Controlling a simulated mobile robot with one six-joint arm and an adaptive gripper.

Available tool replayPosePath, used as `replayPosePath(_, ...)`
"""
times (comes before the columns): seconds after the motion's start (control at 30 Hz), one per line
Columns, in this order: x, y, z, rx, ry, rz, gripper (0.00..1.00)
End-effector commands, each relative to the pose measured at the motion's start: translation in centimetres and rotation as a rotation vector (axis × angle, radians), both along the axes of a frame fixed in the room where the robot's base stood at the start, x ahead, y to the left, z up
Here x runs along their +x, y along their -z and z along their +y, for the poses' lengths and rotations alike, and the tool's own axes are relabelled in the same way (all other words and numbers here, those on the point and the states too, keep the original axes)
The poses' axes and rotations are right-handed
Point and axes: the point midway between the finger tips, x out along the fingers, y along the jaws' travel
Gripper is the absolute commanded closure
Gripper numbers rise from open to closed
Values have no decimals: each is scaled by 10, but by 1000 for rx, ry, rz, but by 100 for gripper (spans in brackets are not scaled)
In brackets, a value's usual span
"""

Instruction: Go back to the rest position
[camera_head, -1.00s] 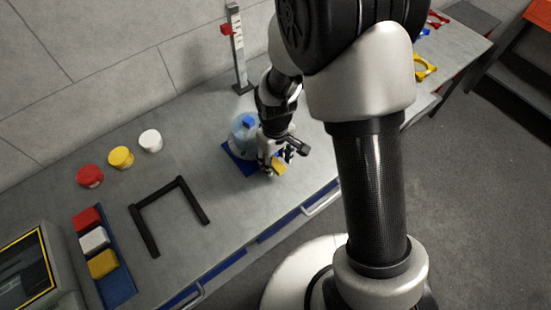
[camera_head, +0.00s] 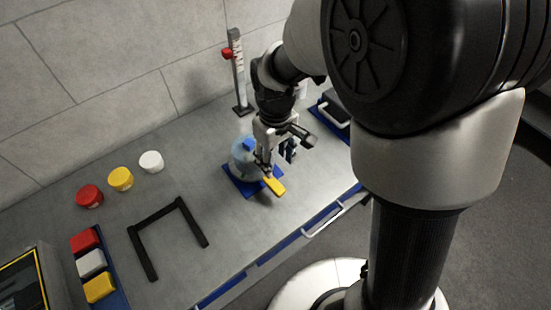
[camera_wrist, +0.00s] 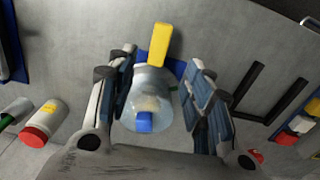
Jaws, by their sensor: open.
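My gripper (camera_head: 276,162) is open and empty above the table, near a clear bluish dome-like vessel (camera_head: 241,152) with a blue knob. The vessel stands on a blue mat (camera_head: 233,185). A yellow block (camera_head: 274,186) lies at the mat's edge, just below my fingertips in the head view. In the wrist view the vessel (camera_wrist: 149,92) and the yellow block (camera_wrist: 159,45) show between the two spread fingers (camera_wrist: 158,88). The fingers appear apart from both. Part of the vessel is hidden behind my gripper in the head view.
A black U-shaped frame (camera_head: 140,251) lies left of the mat. Red (camera_head: 89,196), yellow (camera_head: 121,179) and white (camera_head: 151,161) round pieces stand behind it. A blue tray (camera_head: 118,299) holds red, white and yellow blocks. An upright scale post (camera_head: 238,80) stands near the wall.

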Motion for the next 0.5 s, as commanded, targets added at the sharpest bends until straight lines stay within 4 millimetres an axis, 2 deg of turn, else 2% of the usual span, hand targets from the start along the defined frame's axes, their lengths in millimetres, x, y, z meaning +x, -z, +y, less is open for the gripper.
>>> replayPosePath(0.33, -1, -2, -1, 1, 4, -3, 53)
replayPosePath(0.43, -4, -16, -7, 6, 30, -24, 53)
replayPosePath(0.5, -11, -36, -15, 14, 67, -52, 53)
